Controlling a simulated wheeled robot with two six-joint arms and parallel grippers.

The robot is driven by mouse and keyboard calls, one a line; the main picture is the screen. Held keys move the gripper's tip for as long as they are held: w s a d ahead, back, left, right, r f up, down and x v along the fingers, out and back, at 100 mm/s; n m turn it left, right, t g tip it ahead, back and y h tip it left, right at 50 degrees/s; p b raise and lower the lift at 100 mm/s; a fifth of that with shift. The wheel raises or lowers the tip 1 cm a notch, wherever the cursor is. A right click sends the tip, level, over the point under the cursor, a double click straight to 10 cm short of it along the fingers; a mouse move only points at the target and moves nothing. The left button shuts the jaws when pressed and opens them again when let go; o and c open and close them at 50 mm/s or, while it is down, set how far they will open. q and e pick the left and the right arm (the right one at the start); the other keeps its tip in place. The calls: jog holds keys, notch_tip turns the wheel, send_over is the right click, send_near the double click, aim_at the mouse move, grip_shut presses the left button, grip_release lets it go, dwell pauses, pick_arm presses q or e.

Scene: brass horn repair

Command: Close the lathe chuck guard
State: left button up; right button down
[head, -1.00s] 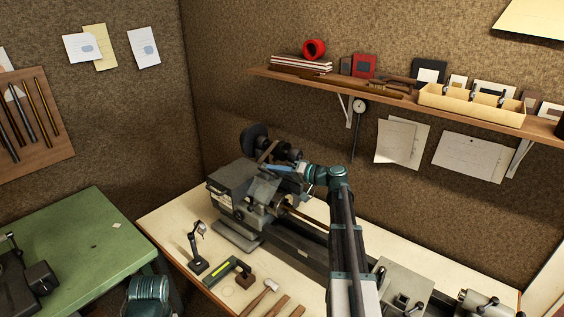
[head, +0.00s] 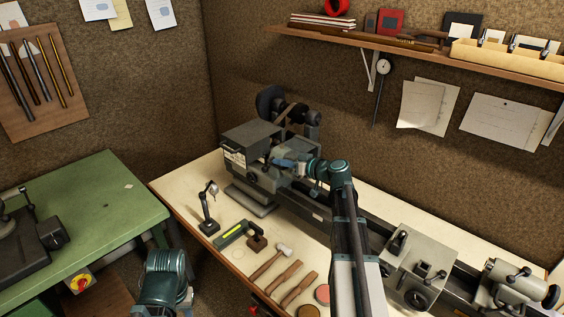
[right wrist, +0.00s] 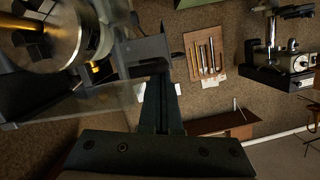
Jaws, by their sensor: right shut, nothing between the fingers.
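The lathe (head: 258,140) stands on the bench with its headstock at the left end. My right gripper (head: 282,163) is at the front of the headstock, over the chuck area, and hides much of it. In the right wrist view my right gripper (right wrist: 158,72) is shut and empty. There the round metal chuck (right wrist: 62,28) fills the upper left. The clear chuck guard (right wrist: 95,108) shows as a see-through panel beside the fingers. I cannot tell whether they touch it. In the head view the guard is mostly hidden. My left gripper is out of view.
The tailstock (head: 513,283) and carriage (head: 415,262) are at right. A green table (head: 85,215) stands at left.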

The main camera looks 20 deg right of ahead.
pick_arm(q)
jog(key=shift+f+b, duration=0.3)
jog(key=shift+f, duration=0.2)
pick_arm(e)
jog(key=shift+f, duration=0.5)
